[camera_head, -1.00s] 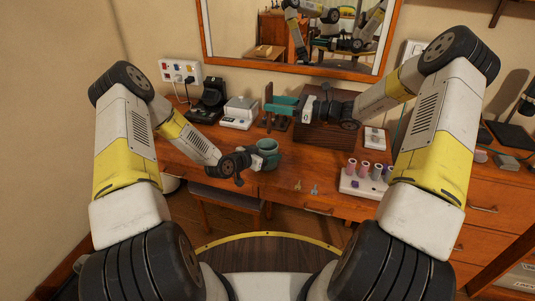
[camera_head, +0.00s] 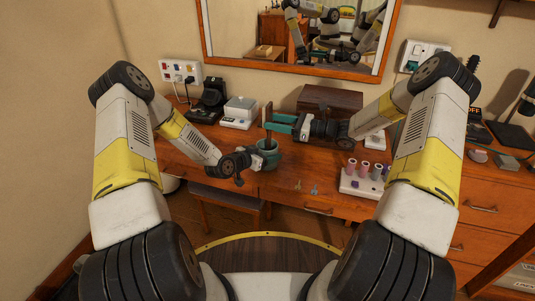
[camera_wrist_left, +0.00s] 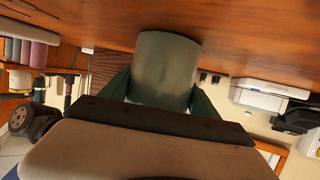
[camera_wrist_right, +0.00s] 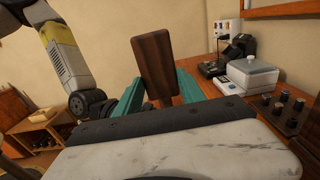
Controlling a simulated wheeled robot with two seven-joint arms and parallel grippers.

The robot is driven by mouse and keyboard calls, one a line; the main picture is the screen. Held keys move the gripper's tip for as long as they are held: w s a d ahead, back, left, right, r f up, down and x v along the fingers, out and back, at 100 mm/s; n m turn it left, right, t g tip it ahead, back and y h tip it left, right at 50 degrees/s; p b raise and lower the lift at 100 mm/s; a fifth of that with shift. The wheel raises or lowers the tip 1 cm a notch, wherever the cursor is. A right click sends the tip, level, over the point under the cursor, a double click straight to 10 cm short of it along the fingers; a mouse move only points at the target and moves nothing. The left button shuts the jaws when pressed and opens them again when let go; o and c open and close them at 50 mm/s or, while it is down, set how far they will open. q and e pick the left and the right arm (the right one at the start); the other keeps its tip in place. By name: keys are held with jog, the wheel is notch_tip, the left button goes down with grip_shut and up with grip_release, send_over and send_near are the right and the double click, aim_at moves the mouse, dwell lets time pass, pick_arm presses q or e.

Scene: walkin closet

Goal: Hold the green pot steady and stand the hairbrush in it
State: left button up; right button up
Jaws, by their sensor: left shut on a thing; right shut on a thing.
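The green pot (camera_head: 269,159) stands on the wooden dresser top near its front edge. My left gripper (camera_head: 258,161) is shut on the pot's side; the pot also fills the middle of the left wrist view (camera_wrist_left: 165,70). The wooden hairbrush (camera_head: 268,121) is upright directly over the pot. My right gripper (camera_head: 272,123) is shut on it, with teal fingers either side of the brown wood in the right wrist view (camera_wrist_right: 157,60). The brush's lower end is at the pot's mouth; I cannot tell how deep it sits.
A white box-like device (camera_head: 239,112) and a black stand (camera_head: 208,103) are left of the pot. A dark wooden box (camera_head: 330,98) stands behind my right gripper. A white tray of rollers (camera_head: 360,184) is on the right. Small clips lie at the front.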

jog(key=shift+f, duration=1.1)
jog(key=o, duration=1.5)
jog(key=shift+c, duration=0.2)
jog(key=v, duration=1.2)
pick_arm(q)
jog(key=o, duration=1.9)
